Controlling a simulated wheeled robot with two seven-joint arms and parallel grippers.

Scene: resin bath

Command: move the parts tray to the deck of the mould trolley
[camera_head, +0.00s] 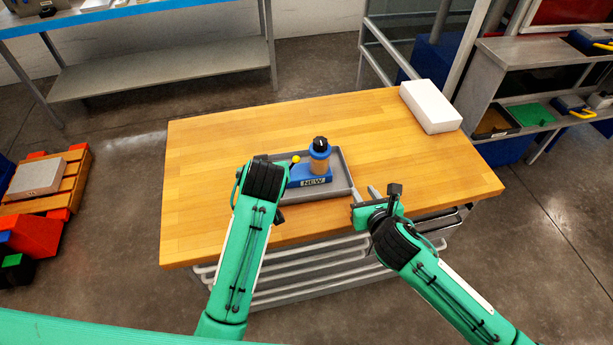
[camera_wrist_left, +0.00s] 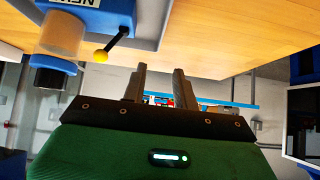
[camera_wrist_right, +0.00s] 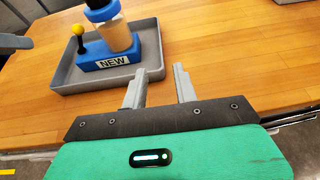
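The parts tray (camera_head: 345,177) is a shallow grey tray on a wooden-topped table, near its front edge. A blue block marked NEW (camera_head: 312,180), with a yellow-knobbed lever and a brown-and-blue cylinder, is in it. My right gripper (camera_head: 365,194) is open just right of the tray's front right corner; the tray wall (camera_wrist_right: 150,50) shows close to its left finger (camera_wrist_right: 135,88). My left gripper (camera_wrist_left: 160,72) is open by the tray's left side, its fingers hidden behind my wrist in the head view. I cannot tell whether either touches the tray. I cannot identify the mould trolley.
The wooden tabletop (camera_head: 215,150) is clear around the tray, with a white block (camera_head: 431,106) at its back right. Shelving with bins (camera_head: 533,115) stands beyond on the right. A blue-topped bench (camera_head: 140,8) is behind. An orange pallet (camera_head: 60,190) lies on the floor at left.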

